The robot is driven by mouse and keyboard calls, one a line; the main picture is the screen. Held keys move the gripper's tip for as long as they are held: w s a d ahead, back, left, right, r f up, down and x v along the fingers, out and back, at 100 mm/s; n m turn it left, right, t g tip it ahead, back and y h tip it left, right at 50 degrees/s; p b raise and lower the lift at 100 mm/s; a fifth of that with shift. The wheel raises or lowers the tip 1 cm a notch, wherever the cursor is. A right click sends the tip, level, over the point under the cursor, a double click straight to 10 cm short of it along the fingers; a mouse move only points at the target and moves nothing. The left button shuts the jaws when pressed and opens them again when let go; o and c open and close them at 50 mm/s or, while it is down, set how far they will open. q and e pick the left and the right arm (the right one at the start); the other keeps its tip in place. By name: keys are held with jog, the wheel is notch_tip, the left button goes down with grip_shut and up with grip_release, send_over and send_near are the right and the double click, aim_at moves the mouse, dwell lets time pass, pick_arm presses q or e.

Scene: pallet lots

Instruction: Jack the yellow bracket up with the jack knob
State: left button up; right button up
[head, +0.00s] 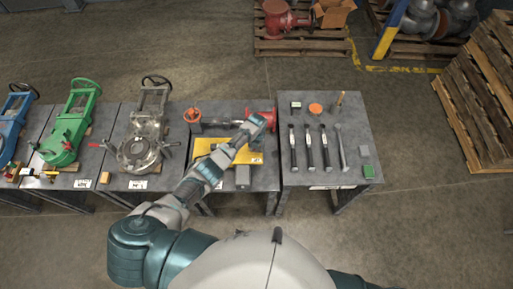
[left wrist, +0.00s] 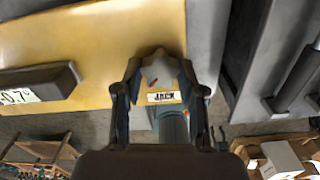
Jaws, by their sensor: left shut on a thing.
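The yellow bracket (head: 203,147) lies on the middle workbench in the head view, partly behind my left arm. In the left wrist view it is the broad yellow plate (left wrist: 100,40) at upper left. A "JACK" label (left wrist: 163,97) shows just below the knob. The knob's lower part is hidden. My right gripper is out of view.
A grey block with a readout (left wrist: 35,82) is at the bracket's left in the wrist view. Green (head: 74,125) and grey (head: 145,130) valves stand left.

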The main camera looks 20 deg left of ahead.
pick_arm(q)
jog(key=m+b, duration=0.1)
jog(key=m, duration=0.1)
jog(key=shift+w+m, duration=0.15)
jog(key=shift+m, duration=0.15)
jog(key=shift+m+b, duration=1.4)
jog(key=shift+b, duration=0.35)
jog(key=shift+r, duration=0.1)
jog(key=o, duration=1.1)
jog(key=shift+o, duration=0.2)
notch_tip(320, 180, up, 12)
